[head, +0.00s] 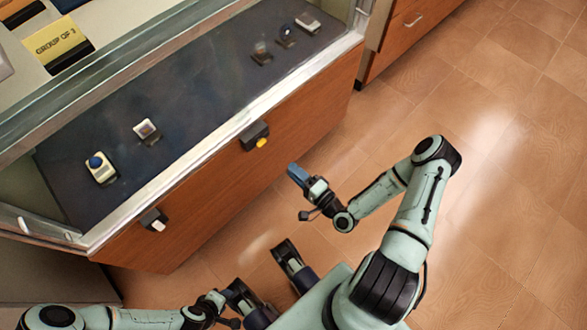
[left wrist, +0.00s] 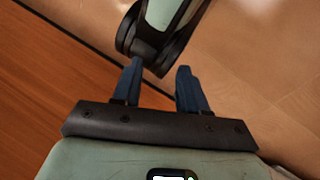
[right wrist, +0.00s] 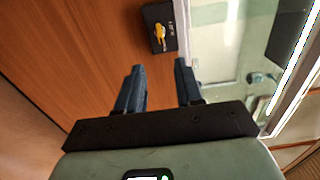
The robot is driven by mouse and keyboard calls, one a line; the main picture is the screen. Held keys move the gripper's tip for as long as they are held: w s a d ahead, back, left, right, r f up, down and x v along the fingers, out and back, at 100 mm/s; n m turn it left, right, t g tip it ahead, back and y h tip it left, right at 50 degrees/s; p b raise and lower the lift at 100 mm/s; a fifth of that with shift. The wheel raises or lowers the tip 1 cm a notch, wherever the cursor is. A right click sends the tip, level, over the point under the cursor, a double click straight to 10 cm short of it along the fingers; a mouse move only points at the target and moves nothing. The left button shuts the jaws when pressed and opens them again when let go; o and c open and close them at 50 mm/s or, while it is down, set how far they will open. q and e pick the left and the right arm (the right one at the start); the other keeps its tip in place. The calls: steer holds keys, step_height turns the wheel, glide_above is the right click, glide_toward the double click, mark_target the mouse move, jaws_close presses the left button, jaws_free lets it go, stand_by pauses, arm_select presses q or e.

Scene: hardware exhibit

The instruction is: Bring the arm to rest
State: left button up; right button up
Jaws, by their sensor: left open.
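My right gripper (head: 298,175) is held over the floor, in front of the wooden front of the display case and apart from it. In the right wrist view its two blue fingers (right wrist: 158,88) stand apart with nothing between them. My left arm comes in low at the left of the head view, and its gripper is hard to make out there. In the left wrist view the left gripper's blue fingers (left wrist: 160,85) are apart and empty. A teal and black part of my own body shows just beyond them.
The display case (head: 300,105) has a black box with a yellow knob (head: 262,142) and another with a white knob (head: 157,226) on its front. A blue-button device (head: 101,175) and several small items lie inside. The tiled floor (head: 500,150) at right is clear.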

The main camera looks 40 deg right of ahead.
stand_by(0.3)
steer(key=s+a+f+n+g+y+p, duration=0.1)
steer(key=s+a+n+g+y+p, duration=0.1)
steer(key=a+n+g+p, duration=0.3)
steer(key=s+a+f+n+g+y+p, duration=0.2)
steer(key=s+a+g+p, duration=0.15)
steer(key=a, duration=0.35)
arm_select(q)
steer(key=s+d+r+g+p, duration=0.1)
steer(key=s+r+p, duration=0.2)
steer(key=r+p, duration=0.4)
step_height(320, 180, up, 9)
steer(key=shift+d+f+g+h, duration=0.2)
steer(key=shift+d+g+h, duration=0.1)
steer(key=shift+g, duration=0.1)
arm_select(e)
steer(key=s+a+r+n+g+h, duration=0.2)
steer(key=s+r+n+g, duration=0.3)
steer(key=s+g, duration=0.5)
steer(key=shift+s+a+n, duration=0.35)
steer(key=shift+s+n, duration=0.3)
steer(key=shift+n, duration=0.05)
arm_select(q)
steer(key=shift+s, duration=0.1)
arm_select(e)
steer(key=shift+r+g, duration=0.1)
steer(key=shift+g, duration=0.15)
steer(key=shift+o, duration=0.2)
